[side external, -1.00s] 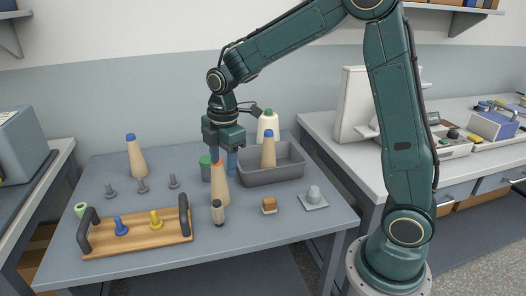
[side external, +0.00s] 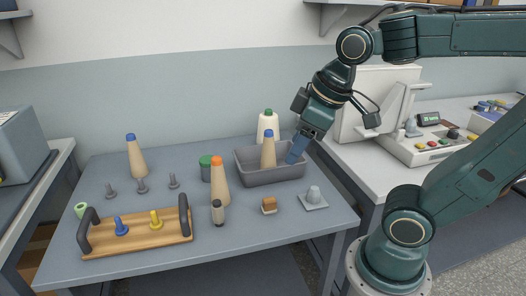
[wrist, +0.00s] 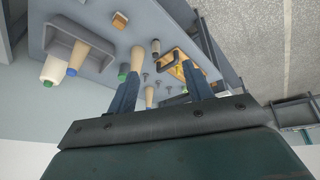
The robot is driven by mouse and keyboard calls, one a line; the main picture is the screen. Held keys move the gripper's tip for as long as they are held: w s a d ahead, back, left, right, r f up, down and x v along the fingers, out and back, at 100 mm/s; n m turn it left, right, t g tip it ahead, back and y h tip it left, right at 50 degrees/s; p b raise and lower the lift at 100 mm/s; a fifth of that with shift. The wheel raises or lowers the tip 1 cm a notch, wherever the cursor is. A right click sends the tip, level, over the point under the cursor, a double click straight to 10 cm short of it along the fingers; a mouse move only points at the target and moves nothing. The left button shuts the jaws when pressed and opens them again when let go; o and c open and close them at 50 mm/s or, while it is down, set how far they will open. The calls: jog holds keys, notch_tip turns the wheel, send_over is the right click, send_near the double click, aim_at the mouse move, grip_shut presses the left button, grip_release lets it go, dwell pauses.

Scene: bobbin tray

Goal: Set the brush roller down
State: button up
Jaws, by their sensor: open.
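The orange-topped cone (side external: 220,188) stands upright, apart from my gripper. My gripper (side external: 293,158) is tilted down and left at the right end of the grey bin, overlapping its rim in the picture. Its height over the bin is unclear. In the wrist view, my gripper's fingers (wrist: 162,88) are wide apart with nothing held between them.
The grey bin (side external: 277,178) contains a blue-topped cone (side external: 268,150). A green-lidded can (side external: 205,168), brown block (side external: 269,204) and grey stand (side external: 313,198) are nearby. A wooden tray (side external: 145,240) with dark handles holds blue and yellow pegs. The front right table is clear.

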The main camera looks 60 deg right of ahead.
jog(key=shift+s+f+m+t, duration=0.2)
jog(key=shift+s+m, duration=0.5)
jog(key=shift+s, duration=0.4)
jog(key=shift+s+f+m+t, duration=0.1)
jog(key=shift+s+m+t, duration=0.1)
jog(key=shift+s+m, duration=0.7)
jog(key=shift+s, duration=0.1)
